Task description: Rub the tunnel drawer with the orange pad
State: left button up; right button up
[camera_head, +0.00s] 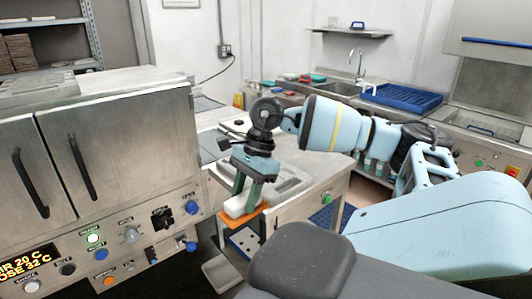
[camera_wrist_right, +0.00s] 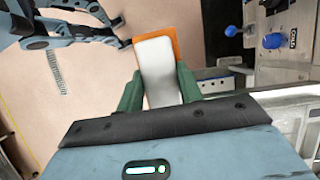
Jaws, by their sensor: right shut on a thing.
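My right gripper (camera_head: 248,196) has its green fingers shut on the orange pad's pale block. The orange pad (camera_head: 243,222) shows as an orange layer under that white block, held beside the lower front of the steel machine. In the right wrist view the orange pad (camera_wrist_right: 171,45) sticks out past the white block, between the fingers (camera_wrist_right: 158,88). I cannot tell for certain which part is the tunnel drawer. A pale panel with dark holes (camera_head: 247,240) lies just below the pad; contact between them cannot be told. My left gripper is not in view.
The steel machine (camera_head: 120,140) with two doors, knobs and a lit display fills the left. A steel worktop (camera_head: 310,172) stands behind the gripper. A sink (camera_head: 335,88) and a blue rack (camera_head: 400,97) are at the back. Bare floor (camera_wrist_right: 75,110) shows in the wrist view.

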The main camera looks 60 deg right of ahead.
jog(key=a+f+n+g+h, duration=0.1)
jog(key=a+f+n, duration=0.2)
jog(key=a+n, duration=0.4)
jog(key=w+a+f+n+g+h, duration=0.1)
jog(key=a+f+n+g+h, duration=0.1)
jog(key=a+n, duration=0.4)
jog(key=w+a+f+n+g+h, duration=0.1)
jog(key=a+f+n+g, duration=0.1)
jog(key=a+f+n, duration=0.3)
jog(key=a+n, duration=0.2)
jog(key=a, duration=0.1)
jog(key=shift+w+n, duration=0.2)
jog(key=shift+n, duration=0.1)
jog(key=shift+a+f, duration=0.1)
jog(key=shift+a, duration=0.05)
